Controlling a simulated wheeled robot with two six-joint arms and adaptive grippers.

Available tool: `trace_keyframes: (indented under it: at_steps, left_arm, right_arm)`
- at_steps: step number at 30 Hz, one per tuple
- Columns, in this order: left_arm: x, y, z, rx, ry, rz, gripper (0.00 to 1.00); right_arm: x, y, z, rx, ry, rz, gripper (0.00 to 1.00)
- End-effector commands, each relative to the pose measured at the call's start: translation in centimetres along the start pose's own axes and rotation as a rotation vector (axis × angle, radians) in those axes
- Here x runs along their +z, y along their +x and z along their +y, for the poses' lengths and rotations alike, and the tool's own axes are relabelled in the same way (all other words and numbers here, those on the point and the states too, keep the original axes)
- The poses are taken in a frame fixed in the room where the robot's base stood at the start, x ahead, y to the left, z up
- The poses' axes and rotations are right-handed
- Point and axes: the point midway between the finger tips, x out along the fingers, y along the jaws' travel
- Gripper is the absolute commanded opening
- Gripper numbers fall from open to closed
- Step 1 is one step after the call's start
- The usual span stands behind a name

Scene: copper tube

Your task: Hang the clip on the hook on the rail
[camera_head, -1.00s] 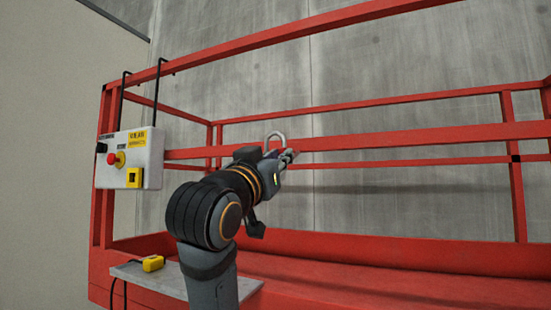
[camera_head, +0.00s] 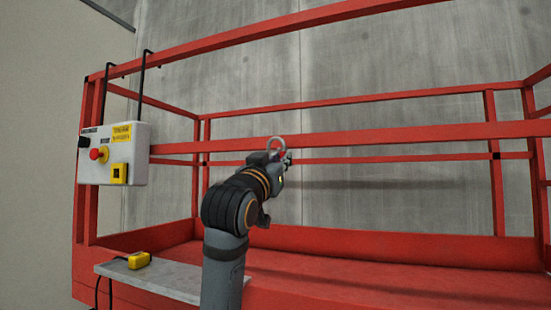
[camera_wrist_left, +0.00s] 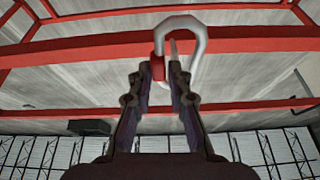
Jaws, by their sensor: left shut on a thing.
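The clip is a pale grey metal loop (camera_head: 275,139) with a small red part at one end in the left wrist view (camera_wrist_left: 199,35). My left gripper (camera_head: 284,159) is shut on its lower end, and the loop stands up beyond the fingertips (camera_wrist_left: 158,78). In the head view the clip overlaps the red middle rail (camera_head: 400,136); I cannot tell if they touch. Two black hooks (camera_head: 143,75) hang over the top rail (camera_head: 230,45) at the left, above the control box. I cannot tell which hook the task means. My right gripper is not in view.
A white control box (camera_head: 114,153) with a red button hangs at the left. A grey shelf (camera_head: 185,283) below carries a yellow device (camera_head: 138,260). Red rails surround the platform floor (camera_head: 350,270), which looks clear. A concrete wall stands behind.

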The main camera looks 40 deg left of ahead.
Motion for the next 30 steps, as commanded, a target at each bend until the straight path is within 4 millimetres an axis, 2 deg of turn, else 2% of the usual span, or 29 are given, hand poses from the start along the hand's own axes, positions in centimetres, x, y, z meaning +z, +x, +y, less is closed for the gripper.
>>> trace_keyframes:
  at_steps: [11,18,30]
  left_arm:
    - [1.2,2.9,0.0,0.000,0.000,-0.001,0.00]
    - [3.0,2.5,0.1,0.000,0.001,0.001,0.00]
    - [3.4,2.4,0.1,0.000,0.000,-0.003,0.00]
  right_arm:
    - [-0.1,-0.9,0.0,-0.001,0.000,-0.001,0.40]
    - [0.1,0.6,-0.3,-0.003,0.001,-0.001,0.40]
    - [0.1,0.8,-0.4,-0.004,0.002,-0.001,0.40]
